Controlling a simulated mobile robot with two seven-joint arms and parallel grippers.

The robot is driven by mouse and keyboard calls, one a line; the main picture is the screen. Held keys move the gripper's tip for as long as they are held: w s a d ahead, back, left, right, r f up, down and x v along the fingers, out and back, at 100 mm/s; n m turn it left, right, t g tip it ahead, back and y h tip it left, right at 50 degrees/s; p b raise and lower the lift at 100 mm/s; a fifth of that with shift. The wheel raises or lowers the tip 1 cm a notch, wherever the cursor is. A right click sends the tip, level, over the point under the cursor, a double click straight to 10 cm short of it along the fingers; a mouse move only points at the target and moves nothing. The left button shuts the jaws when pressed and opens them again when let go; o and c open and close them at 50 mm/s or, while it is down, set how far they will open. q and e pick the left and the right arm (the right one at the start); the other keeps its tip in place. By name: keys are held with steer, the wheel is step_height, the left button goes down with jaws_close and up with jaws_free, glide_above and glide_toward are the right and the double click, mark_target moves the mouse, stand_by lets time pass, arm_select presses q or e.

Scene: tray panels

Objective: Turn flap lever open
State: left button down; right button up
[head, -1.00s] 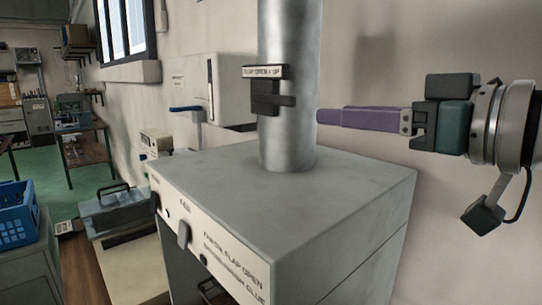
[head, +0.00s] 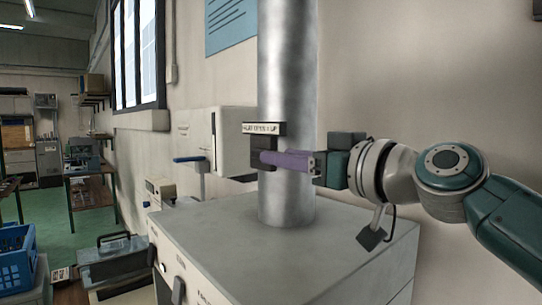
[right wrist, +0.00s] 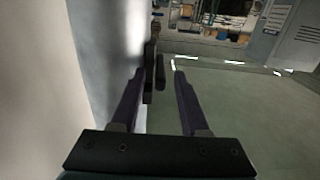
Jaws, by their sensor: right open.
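The flap lever is a dark bracket with a short bar (head: 259,148) on the front of a vertical grey metal pipe (head: 288,95), under a label (head: 263,129) reading "FLAP OPEN = UP". My right gripper (head: 266,158) reaches in from the right, its purple fingers level with the lever and overlapping its bar, which they mostly hide in the head view. In the right wrist view, my right gripper (right wrist: 153,72) is open, and the dark lever (right wrist: 159,73) stands between its two fingers, nearer the left one. Contact cannot be told. My left gripper is not in view.
The pipe rises from a grey cabinet (head: 225,222) with a flat top. A white wall box (head: 230,140) and a blue-handled fitting (head: 190,160) are behind it on the left. A blue crate (head: 17,262) stands at far left. The wall right of the pipe is bare.

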jaws_close()
stand_by(0.4)
stand_by(1.1)
